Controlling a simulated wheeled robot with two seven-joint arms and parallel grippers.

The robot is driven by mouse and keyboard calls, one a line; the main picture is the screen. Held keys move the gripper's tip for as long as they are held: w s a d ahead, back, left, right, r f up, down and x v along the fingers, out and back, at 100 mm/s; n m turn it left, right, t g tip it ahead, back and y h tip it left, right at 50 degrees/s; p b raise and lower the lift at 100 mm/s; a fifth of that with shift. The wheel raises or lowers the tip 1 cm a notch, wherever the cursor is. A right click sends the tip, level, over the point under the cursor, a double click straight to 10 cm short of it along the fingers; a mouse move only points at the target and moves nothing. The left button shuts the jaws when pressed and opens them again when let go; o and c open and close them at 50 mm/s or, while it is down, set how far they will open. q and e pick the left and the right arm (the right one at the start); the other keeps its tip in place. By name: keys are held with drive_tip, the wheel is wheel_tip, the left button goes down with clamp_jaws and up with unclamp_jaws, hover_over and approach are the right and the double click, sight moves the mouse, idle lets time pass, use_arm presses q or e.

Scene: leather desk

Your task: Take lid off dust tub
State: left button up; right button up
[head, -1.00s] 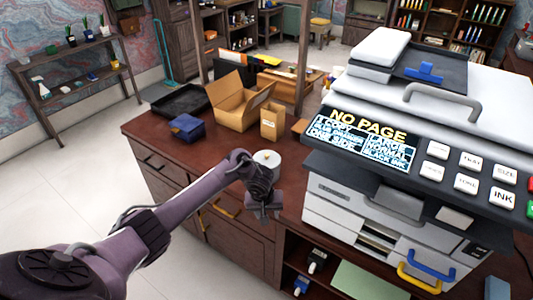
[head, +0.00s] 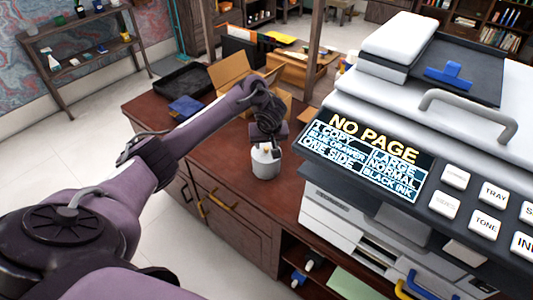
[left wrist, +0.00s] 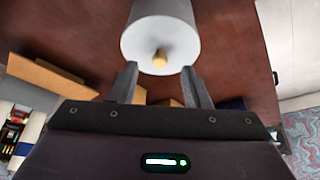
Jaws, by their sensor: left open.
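The dust tub (head: 265,165) is a small white cylinder upright on the dark red-brown desktop, left of the printer. Its white lid (left wrist: 148,45) has a small tan knob (left wrist: 160,58) in the middle, seen between my finger ends in the left wrist view. My left gripper (head: 266,140) is just above the tub and partly covers its top in the head view. In the left wrist view my left gripper (left wrist: 162,82) is open, its two fingers on either side of the knob with nothing between them; I cannot tell whether they touch the lid. My right gripper is out of view.
A large printer (head: 400,180) with a "NO PAGE" screen stands close right of the tub. Behind are an open cardboard box (head: 228,72), a dark tray (head: 183,80) and a blue item (head: 185,107). Bare desktop (head: 222,160) lies left of the tub.

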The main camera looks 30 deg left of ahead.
sight(266, 147)
use_arm(q)
drive_tip(key=x, duration=0.2)
drive_tip(key=shift+w+a+f, duration=0.15)
drive_tip(key=shift+w+f, duration=0.05)
drive_tip(key=shift+f, duration=0.15)
drive_tip(key=shift+w+f, duration=0.1)
drive_tip(key=shift+f, duration=0.1)
clamp_jaws()
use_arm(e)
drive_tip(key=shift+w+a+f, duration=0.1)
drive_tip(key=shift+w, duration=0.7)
